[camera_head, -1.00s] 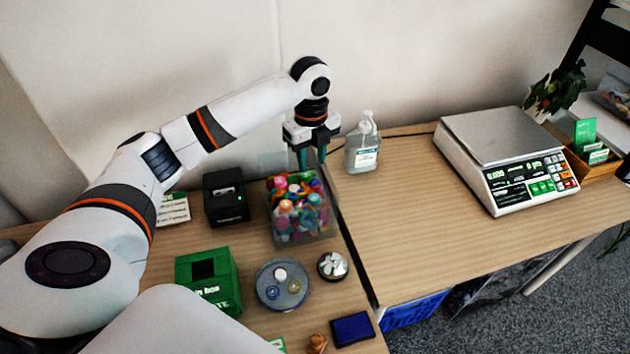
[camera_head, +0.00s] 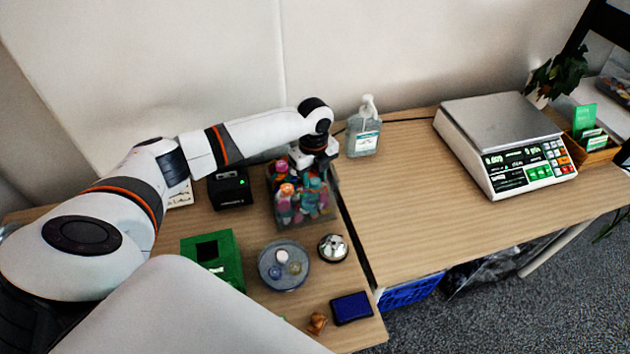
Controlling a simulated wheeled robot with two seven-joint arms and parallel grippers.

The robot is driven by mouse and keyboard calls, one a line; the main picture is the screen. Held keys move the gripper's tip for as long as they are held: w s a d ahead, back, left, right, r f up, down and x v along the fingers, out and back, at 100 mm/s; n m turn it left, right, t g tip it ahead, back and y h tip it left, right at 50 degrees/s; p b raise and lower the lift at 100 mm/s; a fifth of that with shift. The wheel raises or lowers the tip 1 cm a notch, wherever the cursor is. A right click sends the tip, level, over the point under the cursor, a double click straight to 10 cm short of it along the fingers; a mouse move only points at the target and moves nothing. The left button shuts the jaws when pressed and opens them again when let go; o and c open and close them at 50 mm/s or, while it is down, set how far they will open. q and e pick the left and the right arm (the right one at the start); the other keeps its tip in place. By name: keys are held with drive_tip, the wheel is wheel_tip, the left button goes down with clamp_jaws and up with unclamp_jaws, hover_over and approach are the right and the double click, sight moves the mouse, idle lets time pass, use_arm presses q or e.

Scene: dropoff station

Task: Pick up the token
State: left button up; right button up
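My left gripper (camera_head: 312,178) reaches down into the clear bin (camera_head: 303,219) of colourful small items on the left table. Its fingers are partly lost among the items, so I cannot tell whether they are open or shut on something. A grey round dish (camera_head: 270,278) in front of the bin holds a few small round pieces (camera_head: 295,268), one white-topped. I cannot tell which piece, in the dish or the bin, is the token. My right gripper is out of view.
A green box (camera_head: 228,262) with a dark opening, a black device (camera_head: 229,188), a silver bell (camera_head: 332,248), a blue pad (camera_head: 351,308) and a small brown object (camera_head: 317,323) surround the bin and dish. A sanitizer bottle (camera_head: 363,138) stands behind; a scale (camera_head: 515,165) is right. The middle right table is clear.

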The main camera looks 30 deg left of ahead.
use_arm(q)
drive_tip(key=c, duration=0.7)
drive_tip(key=shift+c, duration=0.2)
